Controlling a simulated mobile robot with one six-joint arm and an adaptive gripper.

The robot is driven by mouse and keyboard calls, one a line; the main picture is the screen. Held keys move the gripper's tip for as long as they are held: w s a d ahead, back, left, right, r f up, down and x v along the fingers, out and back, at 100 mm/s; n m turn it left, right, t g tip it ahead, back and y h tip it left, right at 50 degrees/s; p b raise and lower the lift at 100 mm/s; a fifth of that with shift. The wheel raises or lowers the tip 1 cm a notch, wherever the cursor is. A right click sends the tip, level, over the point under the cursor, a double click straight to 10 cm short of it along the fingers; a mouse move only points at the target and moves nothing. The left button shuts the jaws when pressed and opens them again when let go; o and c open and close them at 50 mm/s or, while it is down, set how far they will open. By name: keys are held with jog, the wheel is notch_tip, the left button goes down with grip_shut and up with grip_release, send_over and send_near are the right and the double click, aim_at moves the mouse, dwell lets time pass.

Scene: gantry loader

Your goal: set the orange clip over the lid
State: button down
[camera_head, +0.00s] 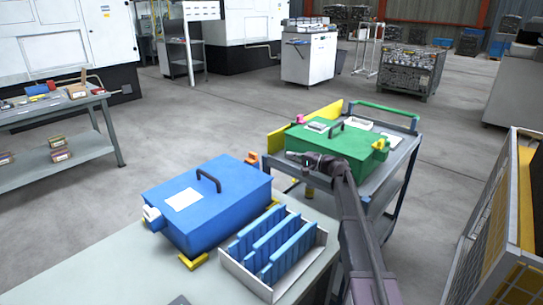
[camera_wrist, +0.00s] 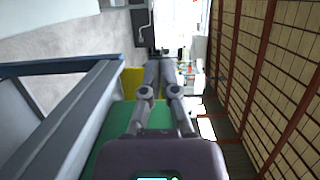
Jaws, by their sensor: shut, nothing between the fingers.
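The blue box (camera_head: 200,215) with a flat lid, a dark handle and a white label stands on the near grey table. A small orange clip (camera_head: 252,158) shows at its far right corner; I cannot tell whether it presses on the lid. A white clip (camera_head: 151,214) is at the box's left end. My gripper (camera_head: 298,157) is right of the orange clip, apart from it, in front of the green box (camera_head: 325,150). In the wrist view its fingers (camera_wrist: 167,58) are together with nothing between them.
The green box sits on a grey cart (camera_head: 398,160), with a pink clip (camera_head: 300,118) and a yellow clip (camera_head: 379,144). A white tray (camera_head: 232,270) of blue dividers is right of the blue box. A yellow mesh fence (camera_head: 495,225) stands at right.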

aim_at(256, 157)
jog(key=a, duration=1.1)
jog(key=shift+w+a, duration=0.25)
jog(key=shift+w, duration=0.1)
jog(key=shift+s, duration=0.1)
jog(key=shift+s+a, duration=0.9)
jog(key=shift+s, duration=0.15)
jog(key=shift+w, duration=0.1)
